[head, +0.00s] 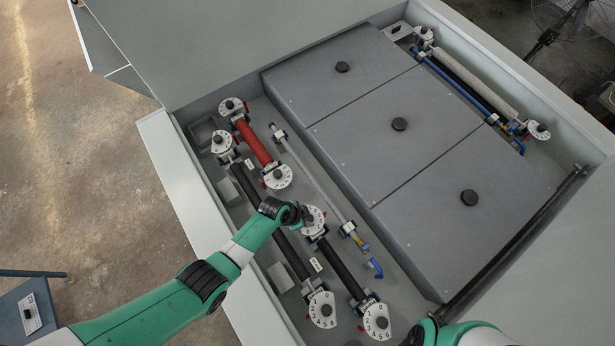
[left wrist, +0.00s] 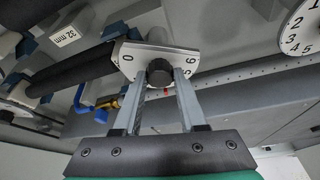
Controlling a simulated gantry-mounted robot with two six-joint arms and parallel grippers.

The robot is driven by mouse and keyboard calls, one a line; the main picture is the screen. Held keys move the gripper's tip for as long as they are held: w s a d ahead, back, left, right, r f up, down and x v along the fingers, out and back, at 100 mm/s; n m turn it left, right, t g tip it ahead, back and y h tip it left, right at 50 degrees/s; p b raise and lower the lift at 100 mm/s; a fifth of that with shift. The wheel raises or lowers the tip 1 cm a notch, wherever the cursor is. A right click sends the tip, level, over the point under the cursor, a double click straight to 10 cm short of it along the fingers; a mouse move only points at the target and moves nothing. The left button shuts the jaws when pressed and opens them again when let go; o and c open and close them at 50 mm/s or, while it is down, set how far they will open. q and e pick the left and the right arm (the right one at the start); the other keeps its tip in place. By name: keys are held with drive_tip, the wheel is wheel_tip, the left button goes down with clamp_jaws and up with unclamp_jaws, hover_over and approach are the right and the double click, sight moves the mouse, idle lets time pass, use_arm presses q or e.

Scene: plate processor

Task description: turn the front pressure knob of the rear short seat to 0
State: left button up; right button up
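In the head view my left gripper (head: 304,214) is at a white numbered dial (head: 313,222) at the upper end of a short black roller (head: 342,268). In the left wrist view the black knob (left wrist: 159,69) of a dial lies between my left gripper's two fingers (left wrist: 161,88). Whether they touch it is unclear. The dial plate (left wrist: 128,62) shows a 0 at its left and digits at its right; its reading cannot be made out. A second dial (head: 377,321) sits at the roller's lower end. Only part of my right arm shows, at the bottom edge; its gripper is not visible.
A red roller (head: 255,142) with dials at both ends lies farther back. A longer black roller (head: 252,197) runs to the left, ending at another dial (head: 322,309). A thin rod with a blue handle (head: 376,268) and grey covers (head: 400,145) lie to the right.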

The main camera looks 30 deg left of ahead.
use_arm(q)
clamp_jaws()
